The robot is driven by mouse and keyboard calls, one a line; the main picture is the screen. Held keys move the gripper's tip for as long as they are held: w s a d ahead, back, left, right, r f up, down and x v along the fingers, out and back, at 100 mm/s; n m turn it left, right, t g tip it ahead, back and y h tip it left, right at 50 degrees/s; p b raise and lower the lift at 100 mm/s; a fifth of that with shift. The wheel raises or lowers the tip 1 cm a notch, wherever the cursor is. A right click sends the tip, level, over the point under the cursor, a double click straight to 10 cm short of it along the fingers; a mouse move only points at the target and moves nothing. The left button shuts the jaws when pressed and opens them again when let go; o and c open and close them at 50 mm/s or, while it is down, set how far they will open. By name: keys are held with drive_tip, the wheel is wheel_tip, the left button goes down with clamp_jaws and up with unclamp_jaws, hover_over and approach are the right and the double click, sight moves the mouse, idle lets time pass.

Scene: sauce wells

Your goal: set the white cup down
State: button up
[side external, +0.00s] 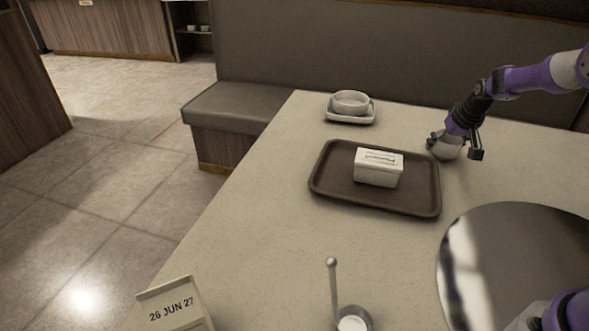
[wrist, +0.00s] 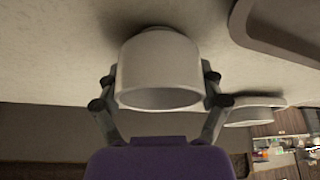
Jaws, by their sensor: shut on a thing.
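The white cup (side external: 446,148) is between the fingers of my gripper (side external: 455,146), to the right of the tray's far corner. My gripper is shut on it. In the wrist view the white cup (wrist: 158,60) fills the middle, with one finger of my gripper (wrist: 158,88) on each side. Its open mouth faces the camera there, and its base is toward the table top. The cup is low over the table or on it; I cannot tell if it touches. The fingers hide part of it in the side view.
A brown tray (side external: 325,187) holds a white lidded box (side external: 378,170). A round metal plate (side external: 520,255), a small metal pot (side external: 354,320) and a date card (side external: 176,304) are nearer.

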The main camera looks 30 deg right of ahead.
drive_tip(key=o, duration=1)
drive_tip(key=shift+f, duration=0.15)
drive_tip(key=s+a+r+n, duration=0.1)
drive_tip(key=s+a+r, duration=0.25)
drive_tip(key=r, duration=0.45)
drive_tip(key=s+a+r, duration=0.3)
drive_tip(key=a+r, duration=0.2)
drive_tip(key=r, duration=0.2)
drive_tip(key=s+a+n, duration=0.1)
drive_tip(key=s+a, duration=0.4)
drive_tip(key=s+a+r+n+t+y, duration=0.1)
drive_tip(key=s+a+n, duration=0.1)
drive_tip(key=s+a, duration=0.3)
drive_tip(key=s+a+n+y, duration=0.1)
drive_tip(key=s+a, duration=0.4)
drive_tip(key=a, duration=0.1)
drive_tip(key=shift+s+a+r, duration=0.1)
drive_tip(key=shift+s+r, duration=0.05)
drive_tip(key=shift+r, duration=0.1)
